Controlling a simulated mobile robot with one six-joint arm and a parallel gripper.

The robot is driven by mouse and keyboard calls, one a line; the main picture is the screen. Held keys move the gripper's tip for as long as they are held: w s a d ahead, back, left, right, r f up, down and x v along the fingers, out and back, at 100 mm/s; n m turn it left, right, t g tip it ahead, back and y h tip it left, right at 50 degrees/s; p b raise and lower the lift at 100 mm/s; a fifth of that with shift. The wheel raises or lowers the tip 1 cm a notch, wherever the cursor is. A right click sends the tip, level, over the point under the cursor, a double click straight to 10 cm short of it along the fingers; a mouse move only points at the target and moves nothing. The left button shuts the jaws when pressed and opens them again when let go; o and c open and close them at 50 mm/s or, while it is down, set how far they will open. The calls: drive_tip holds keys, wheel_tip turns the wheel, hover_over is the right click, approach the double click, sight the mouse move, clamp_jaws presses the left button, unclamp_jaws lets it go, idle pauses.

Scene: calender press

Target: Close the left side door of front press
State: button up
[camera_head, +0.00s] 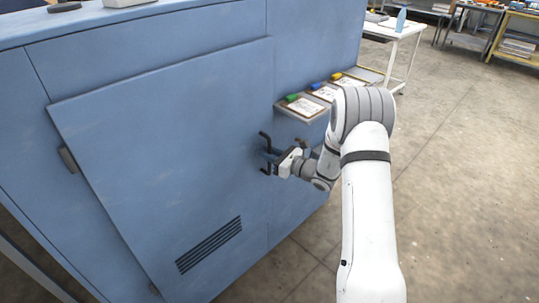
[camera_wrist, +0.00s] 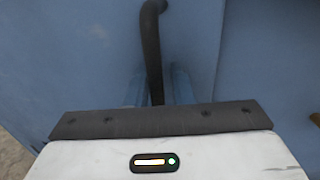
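The press side door (camera_head: 150,150) is a large blue panel with a slotted vent (camera_head: 208,245) low on it. Its right edge looks close to flush with the press body; I cannot tell if a small gap is left. A black bar handle (camera_head: 265,141) stands near that edge and also shows in the wrist view (camera_wrist: 152,45). My gripper (camera_head: 273,160) is at the handle. In the wrist view its two bluish fingers (camera_wrist: 158,88) lie on either side of the bar, close against it. The lower end of the bar is hidden behind my gripper's body.
A small shelf (camera_head: 303,112) with coloured blocks and cards juts from the press just above my gripper and arm. A white table (camera_head: 397,33) and workbenches (camera_head: 517,45) stand farther back. The concrete floor (camera_head: 470,170) to the right is clear.

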drive_tip(key=shift+o, duration=0.2)
drive_tip(key=shift+d+f, duration=0.1)
drive_tip(key=shift+d, duration=0.1)
drive_tip(key=v, duration=0.7)
drive_tip(key=shift+s, duration=0.25)
drive_tip(key=shift+d, duration=0.1)
